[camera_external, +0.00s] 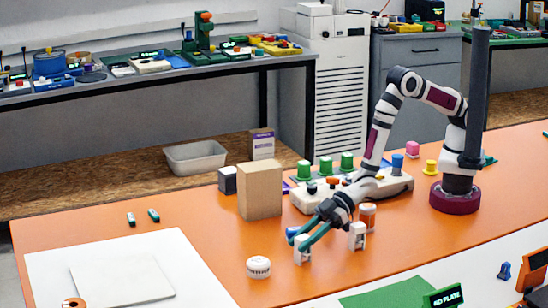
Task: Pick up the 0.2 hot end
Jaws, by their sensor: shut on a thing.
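My gripper (303,243), with teal fingers, reaches low over the orange table in the middle of the external view. It is shut on a small white block-like part (302,254) at its fingertips, on or just above the table. A similar white part (357,238) stands to its right, apart from the fingers. No 0.2 label can be read on either, so I cannot tell which hot end is which. The fingers partly hide the held part.
A blue piece (292,232) lies close behind the fingers. A round white tub (258,267) is at front left.

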